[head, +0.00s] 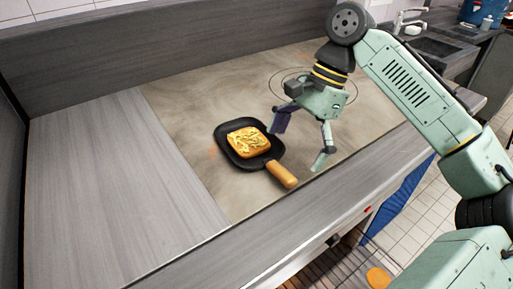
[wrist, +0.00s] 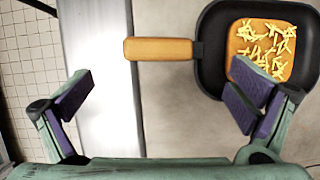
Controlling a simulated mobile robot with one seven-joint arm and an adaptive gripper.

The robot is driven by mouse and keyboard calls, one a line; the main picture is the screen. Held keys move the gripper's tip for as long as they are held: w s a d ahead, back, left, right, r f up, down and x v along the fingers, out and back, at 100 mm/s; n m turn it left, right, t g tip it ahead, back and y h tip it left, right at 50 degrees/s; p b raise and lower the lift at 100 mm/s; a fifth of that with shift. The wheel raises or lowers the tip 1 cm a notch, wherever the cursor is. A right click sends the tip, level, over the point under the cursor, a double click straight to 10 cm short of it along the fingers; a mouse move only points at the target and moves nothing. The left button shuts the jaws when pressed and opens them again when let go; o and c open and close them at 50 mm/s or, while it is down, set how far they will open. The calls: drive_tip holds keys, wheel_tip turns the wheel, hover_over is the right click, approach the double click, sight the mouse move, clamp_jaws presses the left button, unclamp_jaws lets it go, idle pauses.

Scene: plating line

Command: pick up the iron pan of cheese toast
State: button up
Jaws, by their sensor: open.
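The black iron pan (head: 262,161) sits on the worn beige cooktop, with its wooden handle (head: 281,174) pointing toward the front edge. The cheese toast (head: 248,141), golden with yellow shreds, lies in the pan. My gripper (head: 302,147) is open and empty, above the cooktop just right of the pan. In the wrist view, my gripper (wrist: 165,97) has its fingers wide apart. The handle (wrist: 160,49) lies beyond the fingertips, and the pan (wrist: 212,50) is at upper right. The right finger covers part of the toast (wrist: 264,48) and the pan.
A grey wooden counter (head: 105,190) lies left of the cooktop (head: 180,110), with a raised back panel (head: 150,50) behind. A metal front strip runs along the near edge. A sink (head: 435,46) with a tap stands at far right. The cooktop left of the pan is clear.

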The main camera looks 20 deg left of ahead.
sight(280, 167)
drive_tip(key=shift+a+p+x, duration=0.15)
drive_tip(key=shift+p+x, duration=0.2)
drive_tip(key=shift+x, duration=1.05)
drive_tip(key=shift+a+p+x, duration=0.2)
drive_tip(key=shift+p+x, duration=0.15)
drive_tip(key=shift+x, duration=1.05)
drive_tip(key=shift+s+r, duration=0.1)
drive_tip(key=shift+r, duration=0.05)
drive_tip(key=c, duration=1.9)
drive_tip(key=shift+r, duration=0.2)
